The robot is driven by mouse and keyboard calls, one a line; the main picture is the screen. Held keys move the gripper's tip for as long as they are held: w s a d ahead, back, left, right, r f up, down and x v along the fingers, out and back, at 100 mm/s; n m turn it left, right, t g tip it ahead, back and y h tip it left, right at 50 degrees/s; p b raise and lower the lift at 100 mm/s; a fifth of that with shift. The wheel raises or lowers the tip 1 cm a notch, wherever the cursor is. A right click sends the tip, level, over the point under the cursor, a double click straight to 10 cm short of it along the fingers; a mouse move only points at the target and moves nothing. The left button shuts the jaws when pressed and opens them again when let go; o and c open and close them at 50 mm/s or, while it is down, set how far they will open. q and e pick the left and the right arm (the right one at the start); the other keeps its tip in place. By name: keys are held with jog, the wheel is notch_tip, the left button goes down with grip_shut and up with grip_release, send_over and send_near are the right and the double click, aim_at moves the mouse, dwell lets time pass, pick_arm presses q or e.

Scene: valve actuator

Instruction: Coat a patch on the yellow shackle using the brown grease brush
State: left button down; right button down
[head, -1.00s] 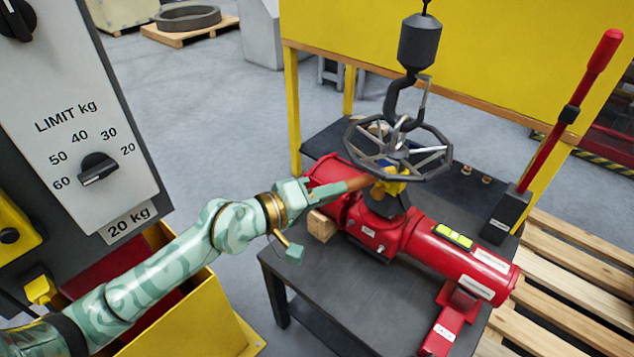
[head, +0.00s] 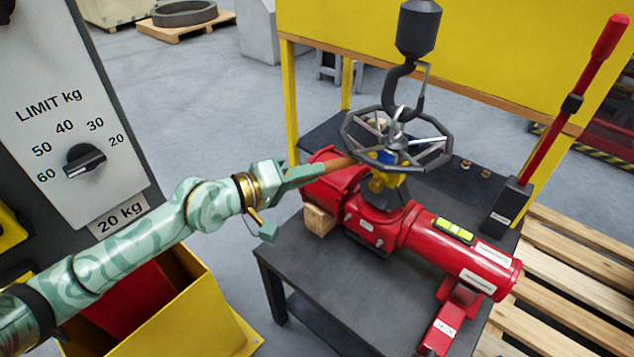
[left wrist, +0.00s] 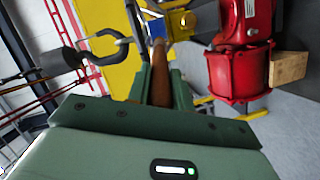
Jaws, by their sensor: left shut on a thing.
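My left gripper (head: 298,177) is shut on the brown brush (head: 337,166), whose handle points right toward the valve stem. In the left wrist view, the brush (left wrist: 160,75) stands between the gripper's two green fingers (left wrist: 160,92). A yellow piece, apparently the shackle (head: 387,182), sits under the dark handwheel (head: 440,158) on the red actuator. A small blue part (head: 384,157) shows at the brush's far end, close to the yellow piece. The wheel partly covers this spot, and I cannot tell whether the brush touches the yellow. My right gripper is out of view.
A dark crane hook (head: 402,75) hangs over the handwheel. The red actuator (head: 410,232) lies on a dark table (head: 320,290) with a wooden block (head: 320,219) at its left. A red lever (head: 570,105) rises at the right. The table's front left is clear.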

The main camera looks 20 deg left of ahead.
pick_arm(q)
jog(key=shift+w+a+f, duration=0.2)
jog(key=shift+a+f, duration=0.05)
jog(key=shift+a, duration=0.15)
jog(key=shift+a+r, duration=0.2)
jog(key=shift+s, duration=0.1)
jog(key=shift+s+a+r, duration=0.1)
jog(key=shift+s+a, duration=0.05)
jog(key=shift+s, duration=0.15)
jog(key=shift+s+a+p, duration=0.3)
jog(key=shift+s+p, duration=0.05)
jog(key=shift+s, duration=0.45)
jog(key=shift+s+a+p, duration=0.25)
jog(key=shift+s+p, duration=0.1)
jog(key=shift+s, duration=0.5)
jog(key=shift+s+a+p, duration=0.3)
jog(key=shift+s+p, duration=0.05)
jog(key=shift+s, duration=0.45)
jog(key=shift+s, duration=0.1)
